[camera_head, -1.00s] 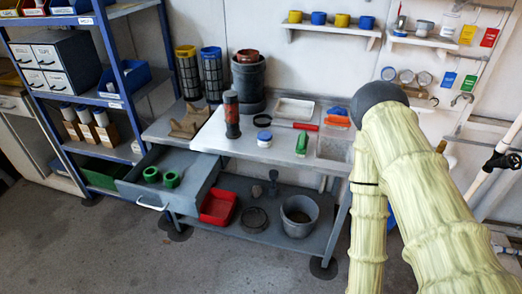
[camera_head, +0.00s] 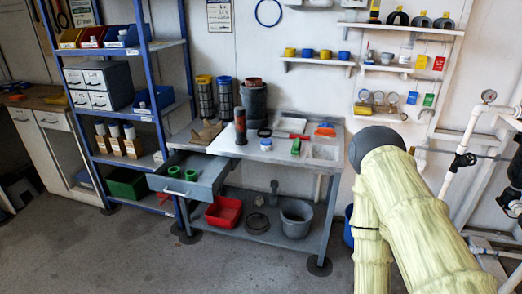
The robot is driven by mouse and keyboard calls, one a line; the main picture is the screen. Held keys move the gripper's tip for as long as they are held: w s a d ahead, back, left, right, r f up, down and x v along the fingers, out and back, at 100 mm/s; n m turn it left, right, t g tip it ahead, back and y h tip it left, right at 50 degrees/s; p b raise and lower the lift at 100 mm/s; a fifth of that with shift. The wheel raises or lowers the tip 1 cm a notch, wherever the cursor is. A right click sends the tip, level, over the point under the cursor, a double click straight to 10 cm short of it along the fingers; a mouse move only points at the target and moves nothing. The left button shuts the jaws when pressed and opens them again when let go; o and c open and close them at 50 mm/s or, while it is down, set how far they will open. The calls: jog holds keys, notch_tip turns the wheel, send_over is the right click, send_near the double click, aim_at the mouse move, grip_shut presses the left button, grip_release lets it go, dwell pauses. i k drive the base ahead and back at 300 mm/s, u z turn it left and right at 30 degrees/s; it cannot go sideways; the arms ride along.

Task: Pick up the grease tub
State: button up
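A small white tub with a blue lid (camera_head: 266,145), which looks like the grease tub, stands on the grey workbench (camera_head: 222,143). My arm, in a pale yellow sleeve with a dark rounded joint, fills the lower right. My gripper is not visible, and nothing of mine shows near the tub.
An open drawer (camera_head: 193,180) with green rings juts out at the bench's left. A blue shelf rack (camera_head: 150,88) stands left of it. A red bin (camera_head: 224,212) and grey bucket (camera_head: 296,218) sit on the lower shelf. Pipes (camera_head: 462,160) run at right. The front floor is clear.

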aim_at(263, 148)
jog(key=u, duration=0.65)
jog(key=i, duration=1.4)
jog(key=z, duration=0.15)
